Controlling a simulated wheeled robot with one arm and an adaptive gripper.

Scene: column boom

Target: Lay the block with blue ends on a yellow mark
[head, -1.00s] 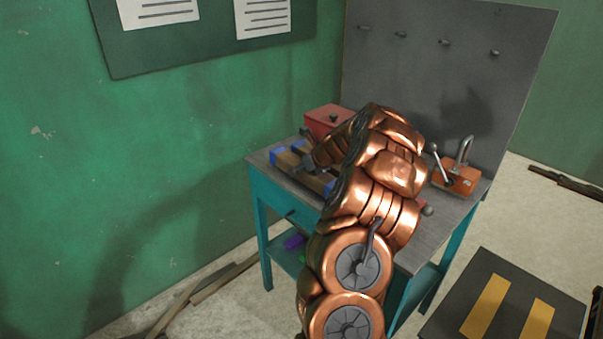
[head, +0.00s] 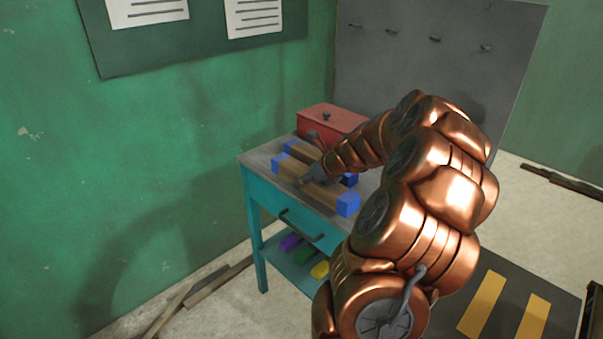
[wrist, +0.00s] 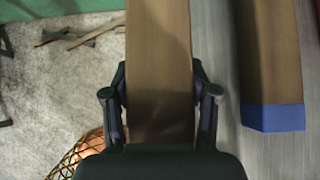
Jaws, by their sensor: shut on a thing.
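Two brown wooden blocks with blue ends lie side by side at the workbench's left part. My gripper (head: 306,180) reaches down and is shut across the middle of the nearer block (head: 329,194). In the wrist view this block (wrist: 158,45) runs between the two fingers (wrist: 160,108), its ends out of sight. I cannot tell whether it is clear of the bench top. The farther block (head: 303,153) is partly hidden behind my gripper; it shows at the right in the wrist view (wrist: 268,60), apart. Two yellow marks (head: 482,304) (head: 534,318) lie bare on a dark platform at lower right.
The teal workbench (head: 262,205) has a grey top and a lower shelf with coloured pieces (head: 303,256). A red box (head: 330,119) stands behind the blocks. A grey pegboard (head: 420,65) rises behind. Planks (head: 190,295) lie on the floor at left.

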